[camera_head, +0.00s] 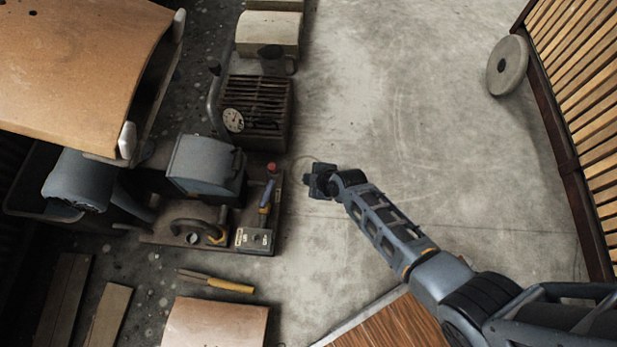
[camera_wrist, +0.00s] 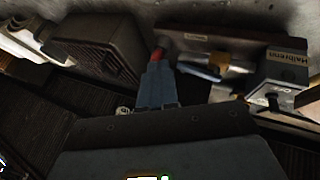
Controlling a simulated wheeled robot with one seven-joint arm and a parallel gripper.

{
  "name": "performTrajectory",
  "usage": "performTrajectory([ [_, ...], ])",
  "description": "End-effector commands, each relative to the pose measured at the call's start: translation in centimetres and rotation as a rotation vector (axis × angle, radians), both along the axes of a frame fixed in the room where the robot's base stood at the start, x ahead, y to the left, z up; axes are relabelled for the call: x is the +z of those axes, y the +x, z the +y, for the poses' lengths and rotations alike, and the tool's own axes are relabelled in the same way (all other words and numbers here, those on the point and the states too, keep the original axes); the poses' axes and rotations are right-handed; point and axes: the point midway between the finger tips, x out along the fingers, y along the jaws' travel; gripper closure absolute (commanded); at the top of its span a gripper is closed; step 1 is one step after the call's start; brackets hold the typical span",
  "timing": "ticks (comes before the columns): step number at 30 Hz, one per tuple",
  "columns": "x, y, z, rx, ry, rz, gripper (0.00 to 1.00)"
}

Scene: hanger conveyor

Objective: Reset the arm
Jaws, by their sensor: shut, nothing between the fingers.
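My arm reaches from the bottom right of the head view toward the machine. My gripper (camera_head: 318,182) is over the concrete floor, a little right of the machine's base plate (camera_head: 262,246). It is shut and empty, and apart from the machine as far as the head view shows. In the wrist view my gripper (camera_wrist: 157,88) shows as a narrow blue-grey shape in the middle. The red knob (camera_head: 271,168) stands left of my gripper in the head view. It also shows just beyond my gripper in the wrist view (camera_wrist: 158,53).
A lever with a blue and yellow handle (camera_head: 265,196) and a labelled switch box (camera_head: 254,239) are on the machine. A ribbed heater-like box (camera_head: 258,110) carries a dial. A grey disc (camera_head: 507,65) leans by the slatted wall (camera_head: 585,80). Open floor (camera_head: 430,130) lies between.

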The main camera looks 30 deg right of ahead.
Motion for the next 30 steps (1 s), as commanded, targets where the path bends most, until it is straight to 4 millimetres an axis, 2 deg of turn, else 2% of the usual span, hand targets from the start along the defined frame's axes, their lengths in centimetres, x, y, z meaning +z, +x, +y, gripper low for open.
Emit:
performTrajectory([
  [10, 0.0, -0.1, 0.1, -0.001, 0.001, -0.001, 1.00],
  [14, 0.1, -1.6, 0.7, -0.030, 0.020, -0.013, 1.00],
  [17, 0.6, -4.2, 1.6, -0.087, 0.056, -0.039, 1.00],
  [23, 3.6, -11.0, 2.8, -0.248, 0.160, -0.119, 1.00],
  [30, 9.8, -18.9, 2.5, -0.422, 0.287, -0.225, 1.00],
])
